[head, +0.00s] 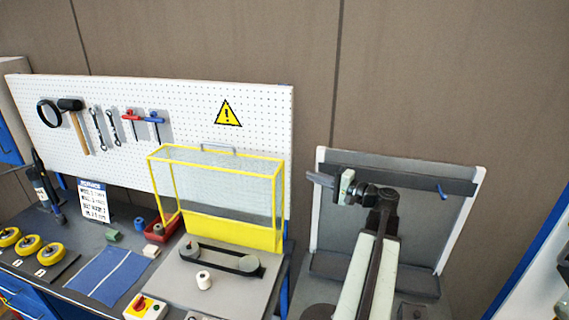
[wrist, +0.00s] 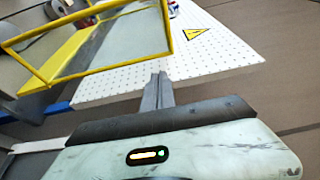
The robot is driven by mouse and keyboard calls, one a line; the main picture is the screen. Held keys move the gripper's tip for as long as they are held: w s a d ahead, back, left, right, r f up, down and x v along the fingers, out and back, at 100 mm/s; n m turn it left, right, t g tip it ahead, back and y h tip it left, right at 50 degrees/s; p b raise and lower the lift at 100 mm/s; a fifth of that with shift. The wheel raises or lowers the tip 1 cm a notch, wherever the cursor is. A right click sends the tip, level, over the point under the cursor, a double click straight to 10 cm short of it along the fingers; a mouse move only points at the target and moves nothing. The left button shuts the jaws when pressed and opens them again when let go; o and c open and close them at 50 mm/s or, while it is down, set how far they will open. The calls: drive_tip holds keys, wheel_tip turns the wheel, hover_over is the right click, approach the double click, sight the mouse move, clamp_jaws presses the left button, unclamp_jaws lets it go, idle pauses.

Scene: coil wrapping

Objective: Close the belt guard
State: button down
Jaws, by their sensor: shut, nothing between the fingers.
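The belt guard (head: 279,205) is a yellow-framed box with clear mesh panels and a grey handle (head: 218,150) on its top edge. It stands raised at the back of the grey machine plate, against the pegboard. The black belt (head: 222,258) and its pulleys lie uncovered in front of it. My gripper (head: 313,178) is to the right of the guard, apart from it, pointing left, shut and empty. In the wrist view the shut fingers (wrist: 159,82) point up the picture, and the guard's yellow frame (wrist: 165,25) is ahead to the left.
A white pegboard (head: 190,105) with tools and a warning sign (head: 228,113) stands behind the bench. A switch box (head: 145,307), a white spool (head: 203,280), a blue cloth (head: 105,272) and a red bin (head: 160,231) lie around the machine. Yellow wheels (head: 52,254) sit at left.

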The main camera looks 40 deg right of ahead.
drive_tip(key=x, duration=0.9)
drive_tip(key=shift+w, duration=0.4)
drive_tip(key=shift+r, duration=0.1)
